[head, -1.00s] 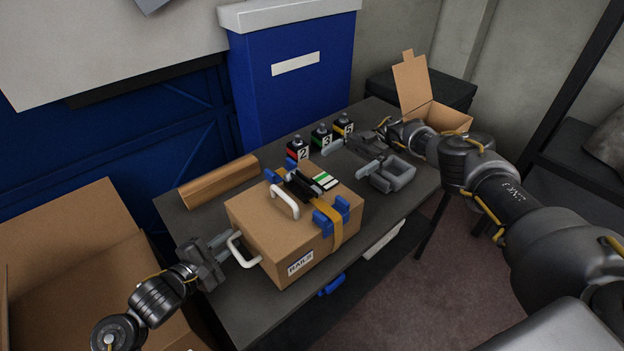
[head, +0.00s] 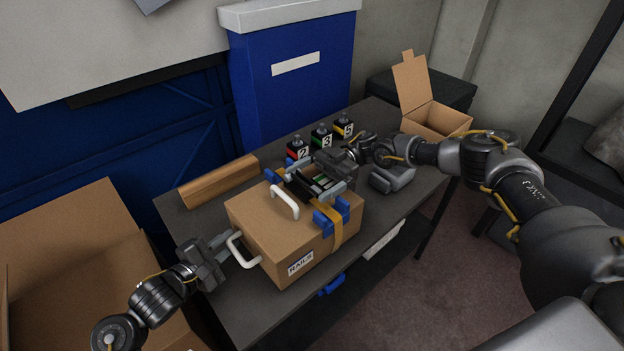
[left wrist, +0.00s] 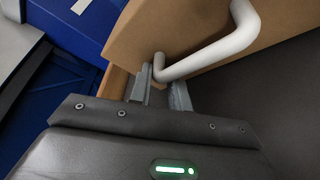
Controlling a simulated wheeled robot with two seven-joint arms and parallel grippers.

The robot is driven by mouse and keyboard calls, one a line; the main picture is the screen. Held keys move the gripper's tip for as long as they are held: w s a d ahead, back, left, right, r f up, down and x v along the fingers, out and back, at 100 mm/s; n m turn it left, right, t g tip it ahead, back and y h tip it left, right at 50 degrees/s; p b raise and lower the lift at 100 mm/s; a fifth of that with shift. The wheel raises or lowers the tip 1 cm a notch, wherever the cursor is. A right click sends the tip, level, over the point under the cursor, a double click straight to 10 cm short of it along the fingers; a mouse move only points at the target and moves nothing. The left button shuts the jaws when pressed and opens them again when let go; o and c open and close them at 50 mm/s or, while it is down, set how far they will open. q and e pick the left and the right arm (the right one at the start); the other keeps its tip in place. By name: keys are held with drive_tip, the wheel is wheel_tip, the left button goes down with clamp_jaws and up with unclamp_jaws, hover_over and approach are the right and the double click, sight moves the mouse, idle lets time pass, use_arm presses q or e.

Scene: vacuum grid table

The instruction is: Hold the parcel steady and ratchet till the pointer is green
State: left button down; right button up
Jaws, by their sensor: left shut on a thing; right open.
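The parcel (head: 265,245) is a brown cardboard box with a "RAILS" label, lying on the dark table. It has a white top handle (head: 284,200) and a white side handle (head: 240,247). My left gripper (head: 228,246) is shut on the side handle; the left wrist view shows its fingers around the handle (left wrist: 215,55). An orange strap (head: 337,232) with blue corner guards (head: 328,215) crosses the parcel. My right gripper (head: 316,182) is open over the black ratchet on the strap. The green-and-white gauge is mostly hidden by this gripper, so the pointer cannot be read.
Several numbered bottles (head: 321,137) stand behind the parcel. A brown bar (head: 219,180) lies at the back left. A grey holder (head: 393,178) and an open carton (head: 436,118) are to the right. A large open box (head: 70,240) stands left of the table.

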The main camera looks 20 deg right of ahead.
drive_tip(key=c, duration=1.2)
drive_tip(key=shift+c, duration=0.2)
